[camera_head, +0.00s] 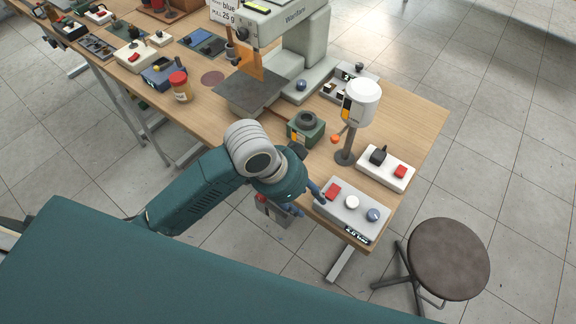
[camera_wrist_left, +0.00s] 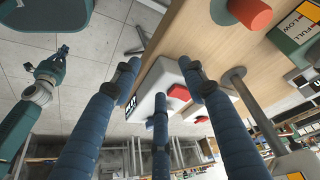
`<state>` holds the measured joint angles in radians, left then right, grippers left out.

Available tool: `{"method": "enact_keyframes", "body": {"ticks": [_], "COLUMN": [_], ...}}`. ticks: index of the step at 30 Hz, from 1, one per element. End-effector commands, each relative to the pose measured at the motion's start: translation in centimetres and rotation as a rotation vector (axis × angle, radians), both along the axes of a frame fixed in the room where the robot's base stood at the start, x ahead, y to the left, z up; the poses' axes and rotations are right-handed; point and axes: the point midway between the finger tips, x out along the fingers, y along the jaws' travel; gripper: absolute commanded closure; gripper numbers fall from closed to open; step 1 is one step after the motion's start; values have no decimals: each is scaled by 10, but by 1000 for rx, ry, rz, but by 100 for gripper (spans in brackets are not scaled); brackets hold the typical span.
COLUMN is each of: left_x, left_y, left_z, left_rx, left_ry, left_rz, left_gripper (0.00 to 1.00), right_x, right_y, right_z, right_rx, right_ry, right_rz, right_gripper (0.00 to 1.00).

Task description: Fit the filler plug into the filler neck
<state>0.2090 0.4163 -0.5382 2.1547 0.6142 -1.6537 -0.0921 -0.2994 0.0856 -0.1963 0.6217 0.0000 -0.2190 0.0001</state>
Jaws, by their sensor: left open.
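The filler neck appears to be the dark round collar (camera_head: 306,119) on top of a small green box in the head view. The box's FULL/LOW label (camera_wrist_left: 300,25) shows at the upper right of the left wrist view. A red-ended grey round part (camera_wrist_left: 248,12), likely the filler plug, is at the top of that view. I cannot make it out in the head view, where my arm may cover it. My left gripper (camera_head: 308,201) is open and empty, near the grey button panel. Its blue fingers (camera_wrist_left: 160,85) are spread. My right gripper (camera_wrist_left: 60,62) is small, its jaws unclear.
The button panel (camera_head: 352,213) lies at the table's near corner. A white tank on a post (camera_head: 361,100) stands behind it, with a white switch box (camera_head: 386,168) beside. A press (camera_head: 290,50) stands behind the green box. A stool (camera_head: 448,258) is at the right.

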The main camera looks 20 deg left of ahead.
Motion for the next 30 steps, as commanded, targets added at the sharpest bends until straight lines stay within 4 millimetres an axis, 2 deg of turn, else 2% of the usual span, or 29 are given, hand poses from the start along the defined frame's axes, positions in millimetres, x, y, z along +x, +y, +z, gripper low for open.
{"method": "enact_keyframes", "body": {"ticks": [5, 8, 12, 15, 19, 23, 30], "left_x": [26, 45, 67, 78, 84, 85, 88], "left_y": [9, 26, 57, 76, 89, 91, 86], "left_z": [17, 33, 59, 77, 90, 84, 48], "left_rx": [64, 122, 195, 226, 244, 246, 244], "left_ry": [4, 22, 62, 86, 107, 117, 116], "left_rz": [-109, -173, -220, -227, -227, -227, -227], "left_gripper": [57, 57, 57, 57, 57, 57, 57], "right_x": [-2, -3, -3, -3, -3, -3, -3], "right_y": [9, 11, 12, 12, 11, 8, 4], "right_z": [0, 0, 0, 0, 0, 1, 4], "right_rx": [10, 13, 13, 13, 11, 9, 4], "right_ry": [3, 4, 5, 5, 5, 5, 5], "right_rz": [-1, -1, 1, 1, 2, 3, 3], "right_gripper": [100, 100, 100, 100, 100, 100, 100]}}
